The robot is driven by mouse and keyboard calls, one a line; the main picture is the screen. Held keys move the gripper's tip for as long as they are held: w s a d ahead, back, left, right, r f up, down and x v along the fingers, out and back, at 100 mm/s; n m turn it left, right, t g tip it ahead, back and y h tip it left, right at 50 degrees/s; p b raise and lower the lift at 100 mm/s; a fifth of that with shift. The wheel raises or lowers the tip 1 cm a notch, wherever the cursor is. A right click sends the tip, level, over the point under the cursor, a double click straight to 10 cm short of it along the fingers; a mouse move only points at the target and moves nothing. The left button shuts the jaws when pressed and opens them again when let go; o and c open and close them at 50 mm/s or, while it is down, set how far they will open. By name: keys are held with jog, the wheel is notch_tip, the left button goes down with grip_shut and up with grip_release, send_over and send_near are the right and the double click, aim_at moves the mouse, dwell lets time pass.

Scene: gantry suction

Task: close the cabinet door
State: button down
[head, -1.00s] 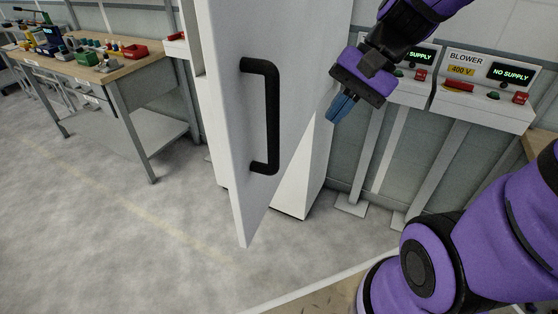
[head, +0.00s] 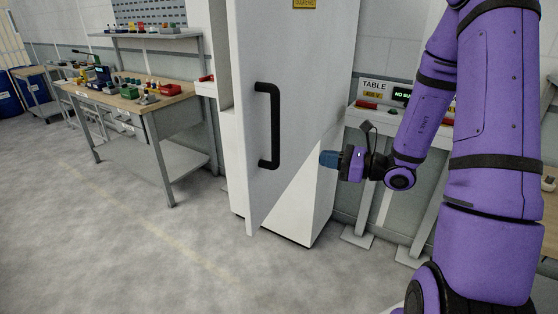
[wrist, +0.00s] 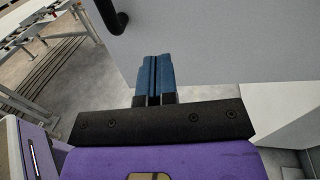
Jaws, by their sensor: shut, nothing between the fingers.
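The cabinet door (head: 291,100) is a tall light grey panel standing open, swung out toward me, with a black bar handle (head: 274,125) on its face. The white cabinet body (head: 312,205) shows behind and below it. My gripper (head: 322,158) has blue fingers, shut and empty, pointing left beside the door's right part in the head view; I cannot tell whether they touch it. In the wrist view the blue fingers (wrist: 153,62) point at the pale door panel (wrist: 215,40), and the handle's lower end (wrist: 110,14) shows at the top.
A workbench (head: 130,100) with small coloured parts stands at the left. A control box labelled TABLE (head: 376,90) is on the wall stand to the right of the door. The grey floor (head: 130,240) in front and at left is clear.

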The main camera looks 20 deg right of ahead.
aim_at(281, 151)
jog(key=shift+m+t, duration=0.4)
jog(key=shift+m, duration=0.1)
jog(key=x, duration=0.4)
jog(key=f+x, duration=0.1)
jog(key=x, duration=0.8)
jog(key=shift+w+d+f, duration=0.1)
jog(key=shift+w+f, duration=0.05)
jog(key=shift+w, duration=0.2)
